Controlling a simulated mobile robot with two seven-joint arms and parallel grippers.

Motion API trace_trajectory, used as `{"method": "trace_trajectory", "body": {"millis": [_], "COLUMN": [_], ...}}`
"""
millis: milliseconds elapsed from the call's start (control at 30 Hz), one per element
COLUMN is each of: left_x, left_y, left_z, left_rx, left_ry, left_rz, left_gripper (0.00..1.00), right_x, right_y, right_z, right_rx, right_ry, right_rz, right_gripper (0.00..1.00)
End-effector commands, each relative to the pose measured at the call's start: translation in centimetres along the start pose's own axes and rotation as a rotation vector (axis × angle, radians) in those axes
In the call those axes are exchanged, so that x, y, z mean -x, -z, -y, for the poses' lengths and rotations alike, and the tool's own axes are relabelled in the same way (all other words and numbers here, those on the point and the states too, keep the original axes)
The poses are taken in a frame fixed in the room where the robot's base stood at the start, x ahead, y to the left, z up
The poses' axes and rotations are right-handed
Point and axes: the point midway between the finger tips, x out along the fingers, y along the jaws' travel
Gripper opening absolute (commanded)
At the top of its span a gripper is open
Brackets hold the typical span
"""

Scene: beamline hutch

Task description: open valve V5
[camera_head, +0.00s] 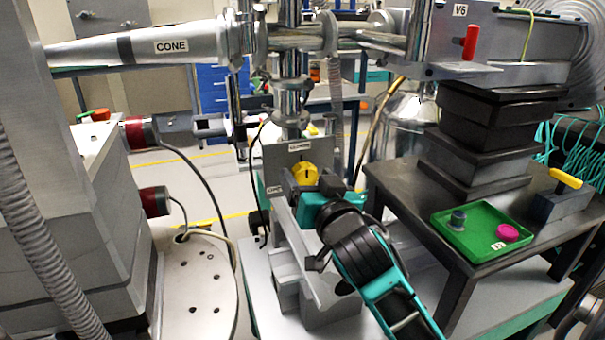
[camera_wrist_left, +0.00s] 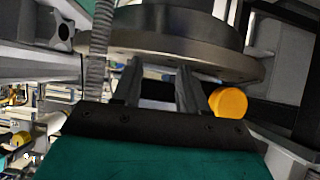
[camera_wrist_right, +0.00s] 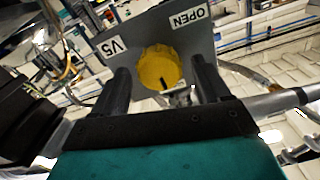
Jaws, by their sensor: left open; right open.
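Valve V5 is a round yellow knob (camera_head: 306,173) on a grey upright plate (camera_head: 283,153) in the middle of the head view. In the right wrist view the knob (camera_wrist_right: 160,66) shows a dark mark near its lower edge. The plate carries a V5 label (camera_wrist_right: 110,47) and an OPEN label (camera_wrist_right: 189,16). My right gripper (camera_wrist_right: 161,68) is open, its fingers on either side of the knob in that view; I cannot tell whether they touch it. My left gripper (camera_wrist_left: 160,68) is open and empty, seen only in its wrist view.
A dark table (camera_head: 400,195) at right holds a green tray (camera_head: 470,240) with small caps. A red handle (camera_head: 471,42) labelled V6 is above. A CONE pipe (camera_head: 150,47) crosses upper left. A large grey disc (camera_wrist_left: 180,45) is close to my left fingers, with a yellow round part (camera_wrist_left: 228,102) beside them.

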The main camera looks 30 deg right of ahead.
Motion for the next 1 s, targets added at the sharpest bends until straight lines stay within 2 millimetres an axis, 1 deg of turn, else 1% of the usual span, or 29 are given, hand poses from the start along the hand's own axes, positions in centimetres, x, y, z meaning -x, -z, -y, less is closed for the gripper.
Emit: {"method": "trace_trajectory", "body": {"millis": [400,467,900,1000], "left_x": [0.10,0.16,0.27,0.27], "left_y": [-0.20,-0.34,-0.62,-0.61], "left_z": [-0.14,-0.17,-0.23,-0.22], "left_rx": [0.002,0.003,0.004,0.004], "left_ry": [-0.003,-0.003,-0.004,-0.004], "left_rz": [0.006,0.008,0.014,0.014], "left_gripper": [0.43,0.43,0.43,0.43], "right_x": [0.16,0.16,0.15,0.15], "right_y": [-0.01,-0.01,-0.01,0.00], "right_z": [-0.01,-0.02,-0.02,-0.02], "right_rx": [0.001,0.000,0.000,0.000], "right_ry": [-0.001,-0.001,-0.001,-0.001], "right_rz": [0.001,0.001,0.000,0.000], "right_gripper": [0.76,0.71,0.29,0.21]}}
